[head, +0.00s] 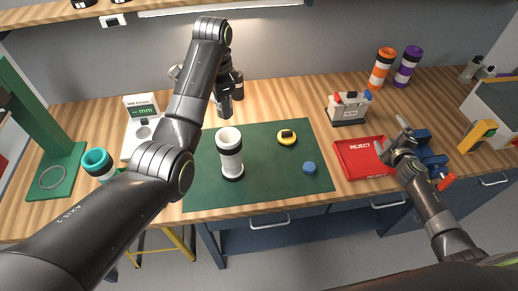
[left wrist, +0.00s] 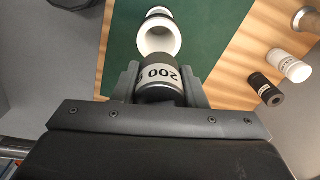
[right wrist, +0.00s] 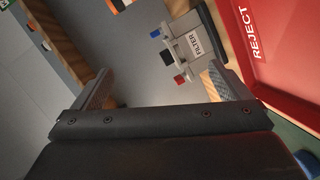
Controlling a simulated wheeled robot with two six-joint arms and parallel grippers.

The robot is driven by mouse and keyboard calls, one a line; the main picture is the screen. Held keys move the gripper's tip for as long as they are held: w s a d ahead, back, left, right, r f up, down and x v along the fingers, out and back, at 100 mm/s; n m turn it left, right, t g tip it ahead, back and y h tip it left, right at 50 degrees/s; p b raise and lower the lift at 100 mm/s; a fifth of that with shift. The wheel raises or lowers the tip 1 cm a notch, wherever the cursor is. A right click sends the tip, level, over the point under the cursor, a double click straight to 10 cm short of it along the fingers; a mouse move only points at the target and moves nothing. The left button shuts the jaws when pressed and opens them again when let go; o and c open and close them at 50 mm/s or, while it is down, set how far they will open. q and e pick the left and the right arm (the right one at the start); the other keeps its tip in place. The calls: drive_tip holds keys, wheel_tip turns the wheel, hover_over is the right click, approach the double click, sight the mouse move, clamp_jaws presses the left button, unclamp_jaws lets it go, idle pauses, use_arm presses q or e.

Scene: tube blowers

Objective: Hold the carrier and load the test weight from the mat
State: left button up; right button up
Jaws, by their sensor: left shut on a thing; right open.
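The white carrier (head: 229,148), a tube with black bands, stands upright and open-mouthed on the green mat (head: 262,190). Its open mouth shows in the left wrist view (left wrist: 160,37). My left gripper (head: 224,100) is behind and above the carrier, apart from it. It is shut on a grey cylinder marked 200 (left wrist: 158,74), which looks like the test weight. My right gripper (head: 393,132) is open and empty over the right side of the red REJECT tray (head: 352,172). Its spread fingers show in the right wrist view (right wrist: 162,88).
A yellow disc with a black top (head: 287,138) and a blue disc (head: 310,168) lie on the mat. A filter box (head: 348,108) stands behind the tray. Orange (head: 382,68) and purple (head: 407,66) tubes stand at the back. A green stand (head: 50,150) is far left.

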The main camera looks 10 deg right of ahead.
drive_tip(key=w+a+r+n+t+y, duration=0.2)
drive_tip(key=a+n+y, duration=0.3)
drive_tip(key=a, duration=0.5)
drive_tip(key=n+g+y, duration=0.7)
drive_tip(key=n+y, duration=0.1)
drive_tip(key=n, duration=2.1)
approach(222, 139)
drive_tip(key=x, duration=0.7)
drive_tip(key=shift+f, duration=0.15)
drive_tip(key=c, duration=1.2)
